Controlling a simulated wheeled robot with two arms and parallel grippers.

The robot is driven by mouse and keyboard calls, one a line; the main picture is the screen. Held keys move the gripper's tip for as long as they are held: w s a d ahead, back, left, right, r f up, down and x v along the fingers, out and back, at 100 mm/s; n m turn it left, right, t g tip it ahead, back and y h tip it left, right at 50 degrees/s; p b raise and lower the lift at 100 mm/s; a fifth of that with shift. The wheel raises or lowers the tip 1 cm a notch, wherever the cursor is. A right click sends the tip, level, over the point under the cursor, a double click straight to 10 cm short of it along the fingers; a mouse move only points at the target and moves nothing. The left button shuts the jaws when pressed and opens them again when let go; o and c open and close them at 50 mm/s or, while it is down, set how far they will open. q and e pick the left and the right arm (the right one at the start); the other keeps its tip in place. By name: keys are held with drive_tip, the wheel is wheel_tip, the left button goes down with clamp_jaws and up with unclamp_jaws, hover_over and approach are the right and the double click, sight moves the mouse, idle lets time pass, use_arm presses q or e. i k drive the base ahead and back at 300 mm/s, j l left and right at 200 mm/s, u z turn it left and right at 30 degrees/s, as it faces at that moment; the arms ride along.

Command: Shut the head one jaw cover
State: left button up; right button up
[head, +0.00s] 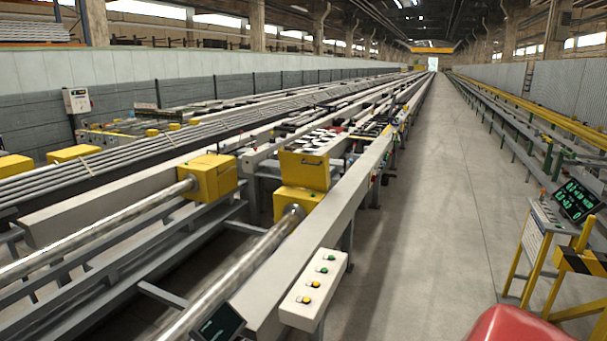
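A yellow jaw head (298,202) stands on the runout table with a metal bar running from its front toward me. Its yellow cover (304,170) stands raised above it, tilted up and open. A second yellow jaw head (210,178) sits to the left on its own bar, and its top looks closed. I cannot read a number on either head. Neither of my grippers shows in the head view.
A pale control box (314,287) with green and yellow buttons stands at the table's near right end, beside a dark screen (219,324). The grey aisle floor (445,200) on the right is clear. A yellow-framed stand (540,240) and a green-lit display (577,201) are at the right.

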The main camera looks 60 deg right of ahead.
sight(309, 172)
drive_tip(key=z, duration=2)
drive_tip(key=i+l, duration=1.9)
drive_tip(key=i, duration=0.15)
drive_tip(key=i+l, duration=0.3)
drive_tip(key=i, duration=0.15)
drive_tip(key=i+l+z, duration=0.1)
drive_tip(key=i+l, duration=0.25)
drive_tip(key=i, duration=0.15)
drive_tip(key=i+j, duration=0.9)
drive_tip(key=i+z, duration=0.05)
drive_tip(key=i, duration=0.1)
